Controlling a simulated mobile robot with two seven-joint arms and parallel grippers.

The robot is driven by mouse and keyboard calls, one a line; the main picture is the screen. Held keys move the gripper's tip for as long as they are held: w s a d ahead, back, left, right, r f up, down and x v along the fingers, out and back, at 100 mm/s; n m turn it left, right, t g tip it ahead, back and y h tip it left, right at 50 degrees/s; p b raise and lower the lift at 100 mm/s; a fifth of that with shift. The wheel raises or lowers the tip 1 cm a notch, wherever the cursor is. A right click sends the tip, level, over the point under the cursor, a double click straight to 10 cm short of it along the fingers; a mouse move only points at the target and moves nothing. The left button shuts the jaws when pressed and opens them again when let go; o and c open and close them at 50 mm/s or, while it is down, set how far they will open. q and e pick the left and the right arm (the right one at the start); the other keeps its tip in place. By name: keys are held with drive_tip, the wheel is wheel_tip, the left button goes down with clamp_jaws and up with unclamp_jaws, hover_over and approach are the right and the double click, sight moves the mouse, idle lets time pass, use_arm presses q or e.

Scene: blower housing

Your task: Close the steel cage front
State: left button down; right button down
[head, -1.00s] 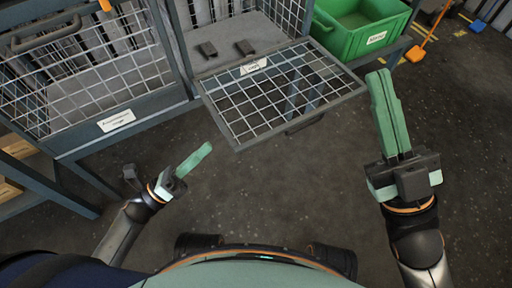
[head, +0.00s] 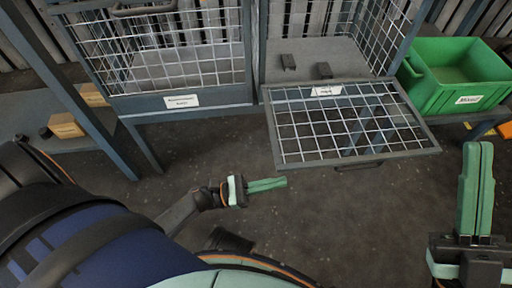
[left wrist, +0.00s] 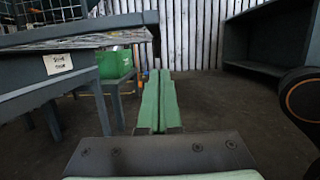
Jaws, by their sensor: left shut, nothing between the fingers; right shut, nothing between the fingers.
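The steel cage front (head: 351,159) is a wire mesh panel in a grey frame. It is folded down and juts out flat from the open right-hand cage, with a label at its hinge edge and a dark handle (head: 357,166) on its outer edge. My left gripper (head: 286,182) is shut and empty, low and left of the panel's near left corner, apart from it in the head view. It also shows in the left wrist view (left wrist: 158,75). My right gripper (head: 479,146) is shut and empty, pointing up, right of the panel.
Cardboard boxes (head: 67,126) sit on a shelf at far left. The floor below the panel is clear.

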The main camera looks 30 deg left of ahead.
use_arm(q)
drive_tip(key=shift+w+d+r, duration=0.15)
drive_tip(key=shift+r, duration=0.55)
drive_tip(key=shift+w+d+r, duration=0.15)
drive_tip(key=shift+r, duration=0.6)
drive_tip(key=shift+w+d+r, duration=0.15)
drive_tip(key=shift+r, duration=0.55)
